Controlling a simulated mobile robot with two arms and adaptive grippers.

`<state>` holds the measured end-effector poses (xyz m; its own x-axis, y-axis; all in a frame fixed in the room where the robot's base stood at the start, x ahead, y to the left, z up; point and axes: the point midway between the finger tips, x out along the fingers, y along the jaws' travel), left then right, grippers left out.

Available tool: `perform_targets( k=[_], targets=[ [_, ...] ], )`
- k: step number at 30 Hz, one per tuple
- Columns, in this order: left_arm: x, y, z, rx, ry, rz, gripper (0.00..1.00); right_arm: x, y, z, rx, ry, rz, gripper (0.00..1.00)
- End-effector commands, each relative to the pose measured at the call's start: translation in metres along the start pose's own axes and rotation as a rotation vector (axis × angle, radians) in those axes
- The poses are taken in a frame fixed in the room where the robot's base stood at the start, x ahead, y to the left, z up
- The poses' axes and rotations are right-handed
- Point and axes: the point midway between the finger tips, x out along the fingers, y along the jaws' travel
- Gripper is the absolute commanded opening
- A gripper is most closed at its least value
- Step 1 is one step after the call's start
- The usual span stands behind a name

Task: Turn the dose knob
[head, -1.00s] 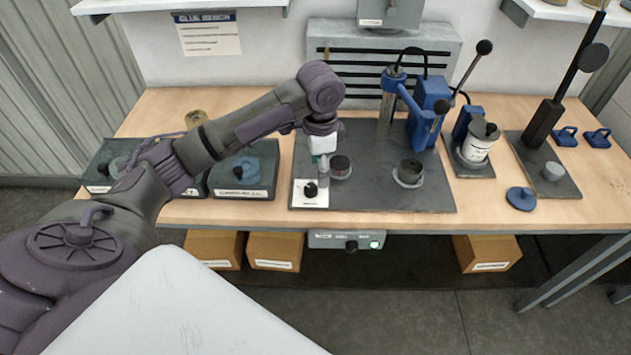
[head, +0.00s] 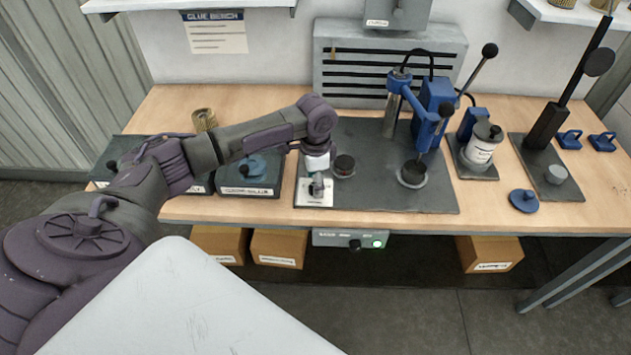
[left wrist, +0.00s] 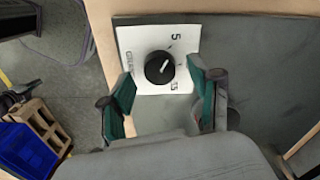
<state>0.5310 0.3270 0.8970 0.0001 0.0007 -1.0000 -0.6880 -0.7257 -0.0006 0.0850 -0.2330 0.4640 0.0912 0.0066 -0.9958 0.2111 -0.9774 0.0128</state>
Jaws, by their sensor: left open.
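The dose knob is a round black knob with a white pointer line; it shows in the left wrist view (left wrist: 159,67). In the head view the plate (head: 303,198) lies at the front left corner of the grey mat, and my gripper hides the knob. My left gripper (head: 318,188) points down over the plate. In the left wrist view its green-padded fingers (left wrist: 166,88) are open, one on each side of the knob and apart from it. My right gripper is not in view.
A dark round cup (head: 344,166) stands close right of my left gripper. A blue lever press (head: 430,110) stands further right on the grey mat (head: 375,195). Dark trays (head: 247,190) lie to the left. The front right of the bench is mostly clear.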

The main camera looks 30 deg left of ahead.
Motion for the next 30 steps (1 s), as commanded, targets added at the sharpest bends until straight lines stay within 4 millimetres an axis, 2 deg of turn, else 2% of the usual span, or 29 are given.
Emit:
perform_targets(
  k=[4,13,24,30],
  targets=[
    [0.0105,0.0006,0.0004,0.0,-0.001,0.001,0.63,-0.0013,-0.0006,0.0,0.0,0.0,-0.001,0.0],
    [0.0124,0.0005,0.0001,0.001,0.0,0.0,0.63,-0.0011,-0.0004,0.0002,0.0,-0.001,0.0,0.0],
    [0.0119,0.0004,0.0,0.001,0.0,0.0,0.03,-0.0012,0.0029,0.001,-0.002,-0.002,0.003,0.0],
    [0.0111,0.0004,0.0,0.014,0.0,0.0,0.03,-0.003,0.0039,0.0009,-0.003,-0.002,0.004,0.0]
  ],
)
